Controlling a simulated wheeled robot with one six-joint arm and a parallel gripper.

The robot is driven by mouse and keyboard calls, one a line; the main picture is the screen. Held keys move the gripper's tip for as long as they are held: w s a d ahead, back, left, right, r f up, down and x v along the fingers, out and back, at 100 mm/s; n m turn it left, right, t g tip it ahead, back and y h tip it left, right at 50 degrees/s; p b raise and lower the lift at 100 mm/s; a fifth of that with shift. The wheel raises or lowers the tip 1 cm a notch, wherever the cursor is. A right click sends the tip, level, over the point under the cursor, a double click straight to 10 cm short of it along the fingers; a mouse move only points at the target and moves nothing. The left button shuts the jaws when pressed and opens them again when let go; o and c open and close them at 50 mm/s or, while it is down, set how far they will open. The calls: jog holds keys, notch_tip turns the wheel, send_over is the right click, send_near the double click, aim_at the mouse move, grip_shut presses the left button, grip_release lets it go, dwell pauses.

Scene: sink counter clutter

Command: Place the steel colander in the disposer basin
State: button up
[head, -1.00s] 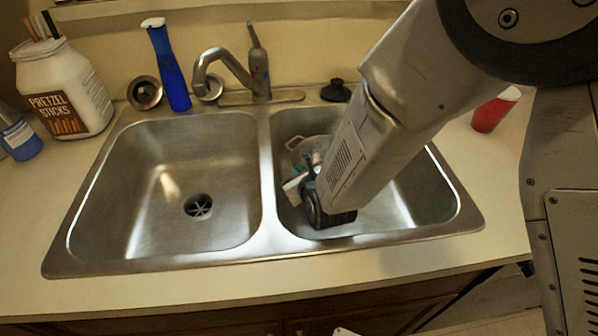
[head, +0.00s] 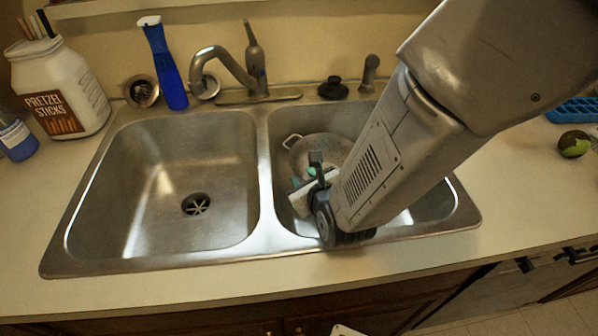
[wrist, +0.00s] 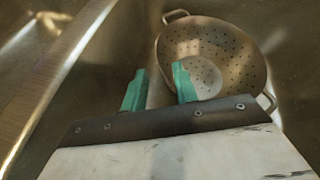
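The steel colander (head: 318,147) sits in the right basin (head: 441,203), its holes and one loop handle showing, with part hidden behind my arm. It also shows in the wrist view (wrist: 228,48), beyond the fingertips, with two handles. My gripper (head: 303,180) is low in the right basin, in front of the colander's near left side. Its two teal fingertips are apart in the wrist view (wrist: 159,88), with the colander's left rim seen past the gap. I cannot tell if they touch it. The left basin (head: 150,215) is empty and has a finned drain opening (head: 196,204).
A metal divider (head: 265,190) separates the basins. The faucet (head: 228,66) stands behind them. A blue bottle (head: 166,68), a pretzel jar (head: 60,90) and a black stopper (head: 333,88) stand along the back. A green fruit (head: 573,144) and blue tray (head: 574,110) are at right.

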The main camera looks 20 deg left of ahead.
jog(key=v, duration=0.5)
jog(key=w+d+r+n+g+h, duration=0.25)
jog(key=d+r+n, duration=0.4)
jog(key=d, duration=0.55)
jog(key=w+d+r+n+g+h, duration=0.1)
jog(key=d+r+n+h, duration=0.2)
jog(key=d+r+n, duration=0.65)
jog(key=s+d+r+n+g+h, duration=0.3)
jog(key=s+d+n, duration=0.5)
jog(key=s+d, duration=0.9)
jog(key=d+g, duration=0.1)
jog(key=d, duration=0.2)
jog(key=shift+d, duration=0.3)
